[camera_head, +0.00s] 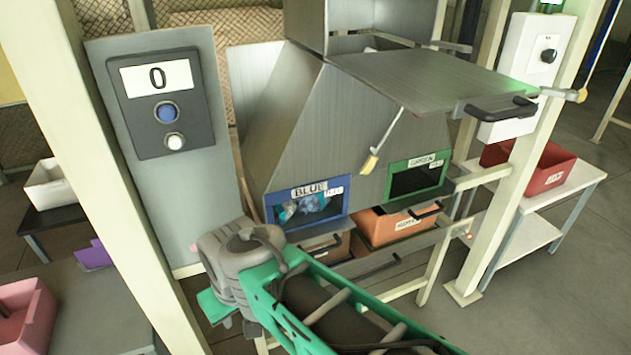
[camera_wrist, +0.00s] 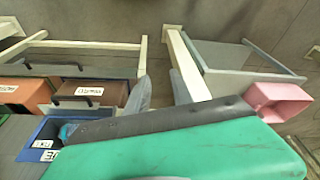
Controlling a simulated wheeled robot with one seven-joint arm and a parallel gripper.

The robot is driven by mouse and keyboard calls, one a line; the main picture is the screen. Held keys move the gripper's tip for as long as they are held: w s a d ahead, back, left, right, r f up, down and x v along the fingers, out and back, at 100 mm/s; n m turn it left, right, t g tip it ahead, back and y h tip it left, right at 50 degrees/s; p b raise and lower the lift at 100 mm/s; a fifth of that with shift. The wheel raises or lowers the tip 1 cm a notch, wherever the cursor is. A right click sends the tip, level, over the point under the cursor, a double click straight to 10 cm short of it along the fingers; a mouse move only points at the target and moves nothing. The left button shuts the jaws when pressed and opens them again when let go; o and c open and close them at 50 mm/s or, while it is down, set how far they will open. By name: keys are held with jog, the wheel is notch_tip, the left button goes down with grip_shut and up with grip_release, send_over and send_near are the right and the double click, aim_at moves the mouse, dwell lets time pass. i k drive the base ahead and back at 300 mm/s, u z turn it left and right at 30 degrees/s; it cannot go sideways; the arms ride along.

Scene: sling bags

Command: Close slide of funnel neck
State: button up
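The grey metal funnel (camera_head: 300,130) stands in the middle of the head view, below a square upper box (camera_head: 312,25). At its neck, a flat grey slide plate (camera_head: 425,78) sticks far out to the right, with a black handle (camera_head: 500,107) at its outer end; I take this as the open slide. My gripper shows in the wrist view as two grey fingers (camera_wrist: 159,80) apart, with nothing seen between them. In the head view my wrist is low, left of the funnel's outlets and well away from the handle; the fingers are mostly hidden there.
Blue (camera_head: 309,203) and green (camera_head: 416,179) outlets sit at the funnel's base, with an orange bin (camera_head: 390,227) below. A panel (camera_head: 165,105) reading 0 stands left. A post (camera_head: 500,200) and white box (camera_head: 522,65) stand right, near the handle. A brush (camera_head: 370,165) hangs in front.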

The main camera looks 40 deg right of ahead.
aim_at(424, 82)
jog(key=z, duration=1.05)
jog(key=k, duration=0.25)
jog(key=z, duration=0.2)
